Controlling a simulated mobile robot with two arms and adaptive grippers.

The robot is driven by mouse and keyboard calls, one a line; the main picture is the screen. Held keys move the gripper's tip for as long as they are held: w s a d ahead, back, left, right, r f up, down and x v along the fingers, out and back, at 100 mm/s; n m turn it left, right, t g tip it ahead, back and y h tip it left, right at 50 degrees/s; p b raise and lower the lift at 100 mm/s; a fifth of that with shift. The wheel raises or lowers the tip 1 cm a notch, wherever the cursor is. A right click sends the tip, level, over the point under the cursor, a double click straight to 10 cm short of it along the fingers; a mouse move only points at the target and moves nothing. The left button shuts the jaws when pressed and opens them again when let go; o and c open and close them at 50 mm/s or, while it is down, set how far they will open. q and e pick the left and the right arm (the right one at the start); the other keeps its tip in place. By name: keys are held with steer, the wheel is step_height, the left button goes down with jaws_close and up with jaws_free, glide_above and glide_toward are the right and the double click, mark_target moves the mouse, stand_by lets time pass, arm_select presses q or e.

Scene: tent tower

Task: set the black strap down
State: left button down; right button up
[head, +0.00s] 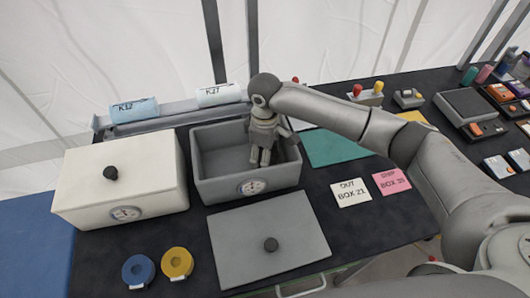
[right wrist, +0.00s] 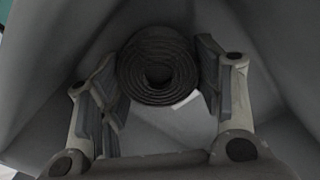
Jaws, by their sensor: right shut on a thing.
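My right gripper (head: 261,160) reaches down into the open grey box (head: 215,187). In the right wrist view its fingers (right wrist: 160,80) are shut on the black strap (right wrist: 158,62), a dark coil with a hole in its middle. Grey box walls surround the coil in that view. I cannot tell whether the strap touches the box floor. In the head view the strap is hidden by the gripper and the box. My left gripper is not in view.
A grey lid with a black knob (head: 268,238) lies before the box. A closed white box (head: 120,180) stands left. Blue (head: 138,270) and yellow (head: 177,262) rolls lie in front. Pink (head: 391,181) and cream (head: 351,192) cards and a green mat (head: 335,149) lie right.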

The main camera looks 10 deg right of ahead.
steer(key=shift+f, duration=0.35)
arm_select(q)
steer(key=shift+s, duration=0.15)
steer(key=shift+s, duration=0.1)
arm_select(e)
steer(key=o, duration=1.1)
steer(key=shift+f, duration=0.1)
arm_select(q)
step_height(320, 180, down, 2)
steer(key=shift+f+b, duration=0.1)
steer(key=shift+b, duration=1.05)
arm_select(e)
step_height(320, 180, up, 12)
steer(key=shift+r, duration=0.15)
